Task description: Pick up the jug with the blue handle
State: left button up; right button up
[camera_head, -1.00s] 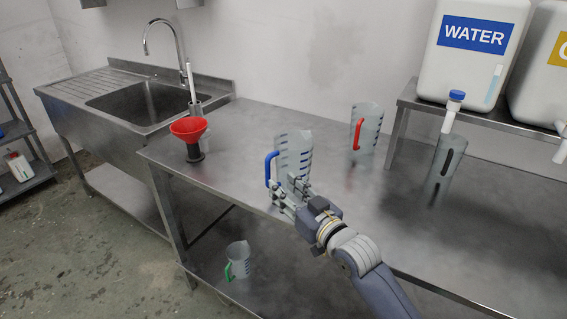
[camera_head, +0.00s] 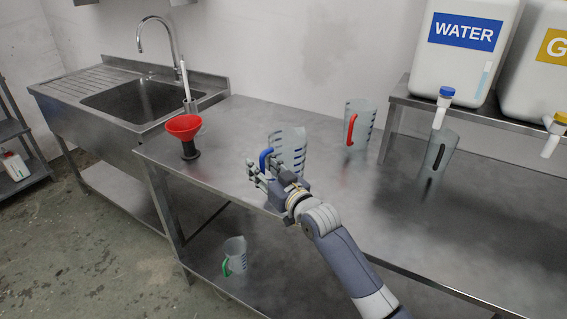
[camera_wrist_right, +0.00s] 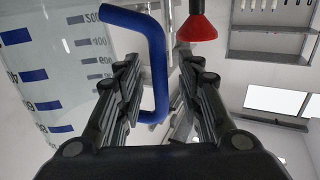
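The clear jug (camera_head: 292,145) with blue measuring marks and a blue handle (camera_head: 265,158) stands upright on the steel table, its handle to the left. My right gripper (camera_head: 259,173) is at the handle, partly in front of the jug's lower part. In the right wrist view, the jug wall (camera_wrist_right: 50,75) fills the left side. The blue handle (camera_wrist_right: 156,65) shows between the two spread fingers of the right gripper (camera_wrist_right: 160,85), with gaps on both sides. My left gripper is not in view.
A red funnel (camera_head: 184,125) on a dark stand is left of the jug. A red-handled jug (camera_head: 361,125) and a dark-handled jug (camera_head: 436,160) stand to the right. A green-handled jug (camera_head: 236,255) is on the lower shelf. A water container (camera_head: 465,50) sits on a raised shelf.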

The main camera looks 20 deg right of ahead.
grip_shut()
jog(key=shift+r, duration=0.1)
